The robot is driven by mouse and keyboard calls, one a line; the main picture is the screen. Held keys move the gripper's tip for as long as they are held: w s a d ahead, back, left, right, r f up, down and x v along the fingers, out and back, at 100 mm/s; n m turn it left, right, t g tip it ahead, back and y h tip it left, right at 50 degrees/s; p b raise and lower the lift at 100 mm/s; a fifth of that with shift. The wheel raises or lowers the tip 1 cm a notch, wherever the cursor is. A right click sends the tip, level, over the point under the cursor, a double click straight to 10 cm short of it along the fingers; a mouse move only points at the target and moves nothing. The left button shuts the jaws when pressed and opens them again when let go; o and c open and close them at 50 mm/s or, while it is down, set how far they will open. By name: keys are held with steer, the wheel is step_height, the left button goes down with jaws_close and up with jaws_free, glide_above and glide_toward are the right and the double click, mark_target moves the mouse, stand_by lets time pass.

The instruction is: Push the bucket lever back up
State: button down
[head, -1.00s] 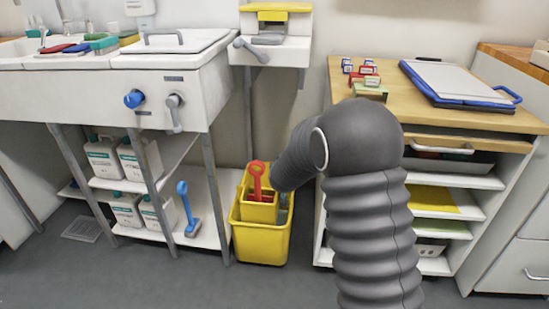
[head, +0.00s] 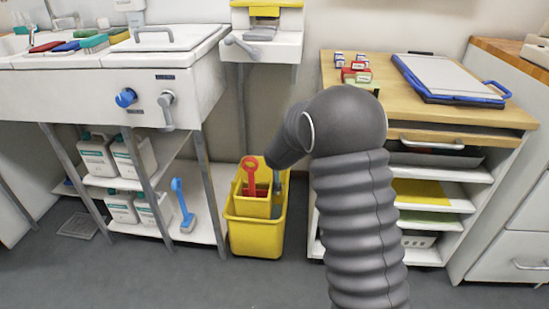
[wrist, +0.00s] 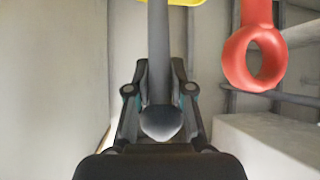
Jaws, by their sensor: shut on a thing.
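The yellow bucket (head: 256,236) stands on the floor between the sink unit and the wooden-topped cabinet. A red handle with a ring end (head: 250,172) sticks up from it and also shows at the right in the wrist view (wrist: 253,55), apart from my gripper. A grey lever with a rounded end (wrist: 158,60) runs between the fingers of my gripper (wrist: 160,100), which is shut on it. In the head view my gripper is mostly hidden behind my arm, at the bucket's upper right. The lever's exact tilt is hard to tell.
The sink unit (head: 90,95) with canisters (head: 98,153) on its shelves stands left. A blue-handled brush (head: 183,205) leans on its low shelf. The open-shelved cabinet (head: 500,118) is close on the right. The floor before the bucket is clear.

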steer(key=c, duration=1)
jaws_free()
steer(key=v, duration=1.2)
steer(key=shift+r, duration=0.1)
